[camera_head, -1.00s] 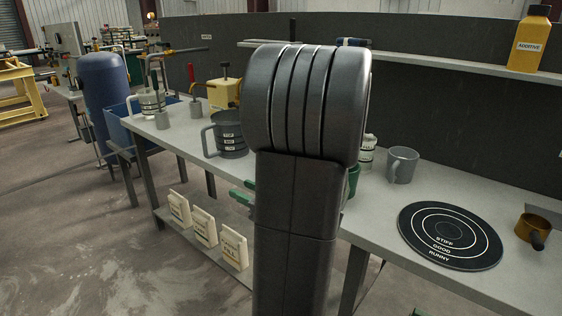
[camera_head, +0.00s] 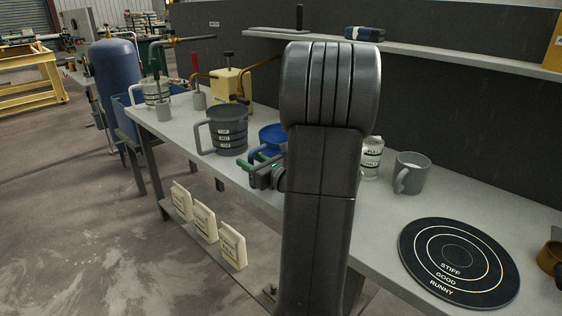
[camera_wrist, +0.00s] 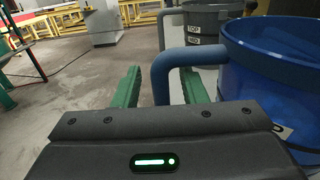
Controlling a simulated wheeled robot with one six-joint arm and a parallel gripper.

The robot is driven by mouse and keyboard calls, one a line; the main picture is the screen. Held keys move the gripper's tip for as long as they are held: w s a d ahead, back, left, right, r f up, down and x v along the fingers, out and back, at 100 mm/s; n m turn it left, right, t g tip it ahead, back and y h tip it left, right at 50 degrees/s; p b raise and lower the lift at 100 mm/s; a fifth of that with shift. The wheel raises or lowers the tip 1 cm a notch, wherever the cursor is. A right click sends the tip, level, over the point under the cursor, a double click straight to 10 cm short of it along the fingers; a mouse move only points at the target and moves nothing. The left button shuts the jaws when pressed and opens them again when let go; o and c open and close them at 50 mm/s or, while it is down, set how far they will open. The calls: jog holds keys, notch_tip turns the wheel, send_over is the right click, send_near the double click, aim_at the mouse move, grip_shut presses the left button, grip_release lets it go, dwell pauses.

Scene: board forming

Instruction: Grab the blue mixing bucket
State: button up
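The blue mixing bucket (camera_head: 272,139) stands on the workbench in the head view, partly hidden by my arm. In the wrist view the blue bucket (camera_wrist: 275,75) fills the right side, and its blue handle (camera_wrist: 162,72) reaches left. My gripper (camera_wrist: 162,88) has two green fingers spread apart. The handle shows between them, with gaps visible, so the gripper is not closed on it. In the head view my gripper (camera_head: 260,163) is at the bench's front edge, beside the bucket's handle side.
A dark grey bucket (camera_head: 228,130) with labels stands just left of the blue one. A grey mug (camera_head: 411,172), a labelled pot (camera_head: 371,157) and a round black target mat (camera_head: 458,262) lie to the right. White bags (camera_head: 205,222) sit on the lower shelf.

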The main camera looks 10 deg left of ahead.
jog(key=shift+w+a, duration=0.1)
jog(key=shift+a, duration=0.05)
grip_shut()
dwell(0.9)
dwell(0.4)
jog(key=shift+r, duration=0.15)
